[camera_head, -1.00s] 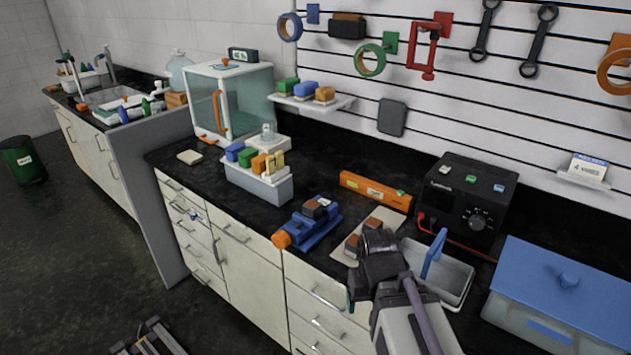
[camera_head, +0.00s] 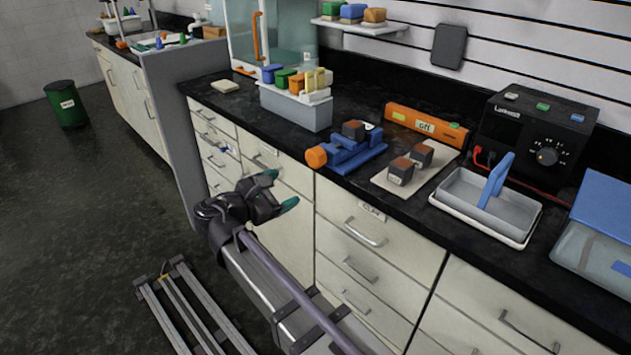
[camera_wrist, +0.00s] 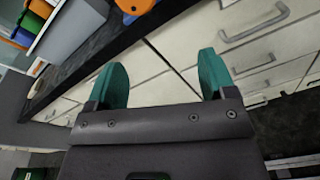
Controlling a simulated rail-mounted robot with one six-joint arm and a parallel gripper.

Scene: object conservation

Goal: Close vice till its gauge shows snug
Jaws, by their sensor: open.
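The blue vice (camera_head: 352,150) stands on the black counter near its front edge, with an orange knob (camera_head: 316,157) at its front left end. A dark block with a brown top (camera_head: 353,130) sits at the vice's jaws. A small white round part (camera_head: 369,126) shows beside the block; I cannot read it as a gauge. In the wrist view the orange knob (camera_wrist: 134,5) shows at the top edge. My gripper (camera_head: 281,190) is open and empty, in front of the drawers, below and left of the vice. Its two teal fingertips stand apart in the wrist view (camera_wrist: 162,75).

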